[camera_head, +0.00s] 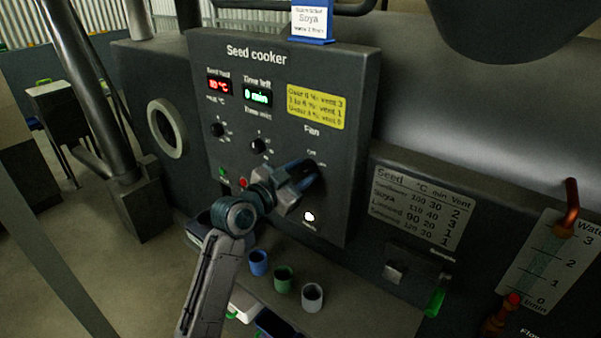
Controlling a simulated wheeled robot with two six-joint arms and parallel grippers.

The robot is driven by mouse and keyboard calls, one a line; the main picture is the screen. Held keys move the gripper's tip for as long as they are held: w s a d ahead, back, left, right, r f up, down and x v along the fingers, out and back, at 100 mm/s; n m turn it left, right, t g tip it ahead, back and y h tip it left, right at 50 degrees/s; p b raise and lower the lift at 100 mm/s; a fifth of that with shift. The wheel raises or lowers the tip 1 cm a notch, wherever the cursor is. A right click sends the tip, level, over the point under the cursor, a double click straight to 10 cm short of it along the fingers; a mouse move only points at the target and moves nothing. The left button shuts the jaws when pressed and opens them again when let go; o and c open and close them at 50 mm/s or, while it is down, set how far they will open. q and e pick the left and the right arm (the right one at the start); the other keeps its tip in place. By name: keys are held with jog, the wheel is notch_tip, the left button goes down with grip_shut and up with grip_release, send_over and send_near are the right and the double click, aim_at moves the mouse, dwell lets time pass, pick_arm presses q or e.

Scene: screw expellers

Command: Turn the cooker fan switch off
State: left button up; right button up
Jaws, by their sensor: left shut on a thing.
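The cooker fan switch (313,167) sits on the right side of the grey Seed cooker panel (345,90), under the word Fan. My left gripper (308,178) is at the switch, its fingers shut on it. The gripper covers most of the switch, so its exact pointing direction cannot be told. A white lamp (309,217) glows below it. My right gripper is not in view.
Two more knobs (217,130) and a red button (243,183) are on the panel to the left. Blue, green and grey cups (312,297) stand on the shelf below. A seed table sign (422,207) is at the right.

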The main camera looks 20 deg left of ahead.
pick_arm(q)
jog(key=n+p, duration=0.1)
jog(key=n, duration=0.4)
jog(key=shift+d, duration=0.1)
jog(key=n+p, duration=0.1)
jog(key=n, duration=0.2)
jog(key=n+t+p, duration=0.1)
jog(key=n+p, duration=0.1)
jog(key=n, duration=0.1)
jog(key=shift+f+y, duration=0.1)
jog(key=shift+y, duration=0.2)
jog(key=shift+d+n, duration=0.1)
jog(key=shift+n, duration=0.2)
jog(key=o, duration=1)
jog(key=shift+s, duration=0.15)
jog(key=shift+s+f, duration=0.15)
jog(key=shift+s, duration=0.05)
jog(key=b+v, duration=0.3)
jog(key=v, duration=0.7)
